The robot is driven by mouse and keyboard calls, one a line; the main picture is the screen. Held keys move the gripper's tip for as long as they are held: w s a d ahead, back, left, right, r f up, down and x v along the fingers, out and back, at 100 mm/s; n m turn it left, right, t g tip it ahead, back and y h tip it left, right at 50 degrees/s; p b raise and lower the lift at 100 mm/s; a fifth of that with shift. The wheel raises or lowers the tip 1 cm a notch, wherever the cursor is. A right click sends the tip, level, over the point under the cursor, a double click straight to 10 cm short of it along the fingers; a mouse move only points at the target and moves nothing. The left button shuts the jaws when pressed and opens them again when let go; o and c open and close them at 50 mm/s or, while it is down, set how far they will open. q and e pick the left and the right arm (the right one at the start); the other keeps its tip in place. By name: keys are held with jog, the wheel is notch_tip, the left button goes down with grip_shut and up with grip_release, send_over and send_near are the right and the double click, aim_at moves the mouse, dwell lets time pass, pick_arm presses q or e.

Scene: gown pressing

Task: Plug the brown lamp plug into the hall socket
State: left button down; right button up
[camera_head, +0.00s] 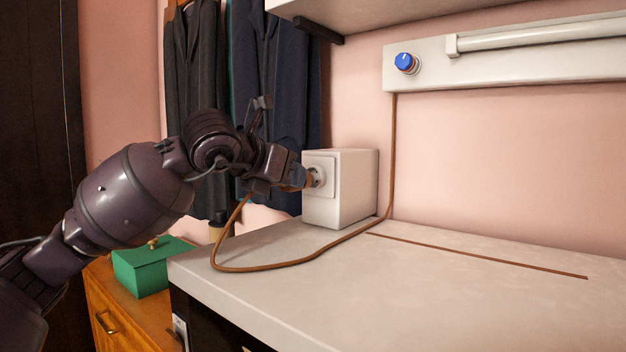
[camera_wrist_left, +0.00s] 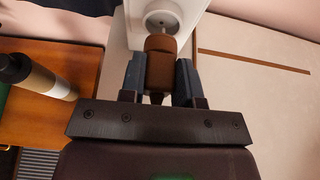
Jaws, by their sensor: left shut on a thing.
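My left gripper (camera_head: 301,178) is shut on the brown lamp plug (camera_wrist_left: 160,65), which sits between its two fingers in the left wrist view. The plug points at the round hall socket (camera_head: 318,177) on the face of a white box (camera_head: 352,188) on the counter. In the left wrist view the socket (camera_wrist_left: 162,20) is straight ahead of the plug, with part of its recess visible. I cannot tell whether the plug's tip touches the socket. The brown cord (camera_head: 270,268) loops from the gripper across the counter and up the wall to the lamp fixture. My right gripper is not in view.
The pale counter (camera_head: 450,300) is mostly clear, with a thin brown strip (camera_head: 480,256) on it. A wall lamp (camera_head: 540,38) with a blue knob (camera_head: 406,63) hangs above. Dark garments (camera_head: 280,110) hang behind my arm. A green box (camera_head: 150,268) stands on a wooden cabinet at left.

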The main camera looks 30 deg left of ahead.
pick_arm(q)
jog(key=shift+w, duration=0.65)
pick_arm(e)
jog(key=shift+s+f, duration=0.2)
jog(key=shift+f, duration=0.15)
pick_arm(q)
jog(key=shift+w+b, duration=0.3)
jog(key=shift+w, duration=0.05)
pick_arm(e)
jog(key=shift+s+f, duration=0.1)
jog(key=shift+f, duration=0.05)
pick_arm(q)
jog(key=shift+w, duration=0.1)
jog(key=shift+w+d, duration=0.1)
jog(key=shift+w, duration=0.1)
jog(key=shift+w, duration=0.45)
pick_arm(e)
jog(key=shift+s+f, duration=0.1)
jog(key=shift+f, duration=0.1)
pick_arm(q)
jog(key=c, duration=0.8)
grip_release()
jog(key=shift+o, duration=0.2)
